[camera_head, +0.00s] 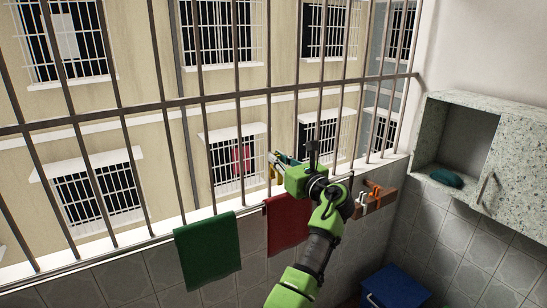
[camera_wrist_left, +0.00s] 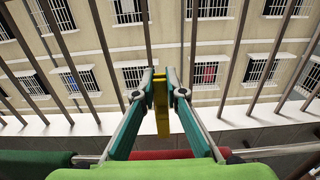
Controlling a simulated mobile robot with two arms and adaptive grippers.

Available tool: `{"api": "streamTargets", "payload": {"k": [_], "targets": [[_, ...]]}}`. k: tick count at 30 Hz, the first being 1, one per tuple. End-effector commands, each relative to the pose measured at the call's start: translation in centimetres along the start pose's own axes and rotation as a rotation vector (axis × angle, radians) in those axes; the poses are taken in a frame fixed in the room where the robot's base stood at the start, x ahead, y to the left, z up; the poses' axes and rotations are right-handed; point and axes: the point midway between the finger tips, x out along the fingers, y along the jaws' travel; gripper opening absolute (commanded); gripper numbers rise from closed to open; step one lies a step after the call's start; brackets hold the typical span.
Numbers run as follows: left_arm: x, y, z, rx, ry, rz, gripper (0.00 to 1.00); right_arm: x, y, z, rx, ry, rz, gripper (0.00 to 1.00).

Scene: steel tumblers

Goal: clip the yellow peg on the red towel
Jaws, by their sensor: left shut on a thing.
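The yellow peg (camera_wrist_left: 161,112) is pinched between the fingertips of my left gripper (camera_wrist_left: 160,84) in the left wrist view. In the head view the left gripper (camera_head: 277,158) is by the window bars, above the red towel, with the peg (camera_head: 274,172) hanging below its fingertips. The red towel (camera_head: 284,228) hangs below the window sill, partly hidden behind my arm. The peg appears apart from the towel. My right gripper is in neither view.
A green towel (camera_head: 208,251) hangs left of the red one. Vertical window bars (camera_head: 166,130) stand close to the gripper. A wooden holder (camera_head: 376,204) with orange and white pegs is on the wall at right. A stone-patterned cabinet (camera_head: 515,150) and a blue box (camera_head: 395,288) are farther right.

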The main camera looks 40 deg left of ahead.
Motion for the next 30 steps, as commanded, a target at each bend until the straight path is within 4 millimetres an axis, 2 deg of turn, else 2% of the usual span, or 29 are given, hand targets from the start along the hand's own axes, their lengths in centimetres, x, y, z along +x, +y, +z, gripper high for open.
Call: {"api": "streamTargets", "payload": {"k": [14,30], "targets": [[-3.9,0.0,-0.2,0.0,0.0,-0.001,0.0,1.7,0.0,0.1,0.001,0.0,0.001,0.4],[-3.7,0.0,-4.5,0.002,-0.001,0.001,0.0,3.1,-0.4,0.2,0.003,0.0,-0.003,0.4]]}}
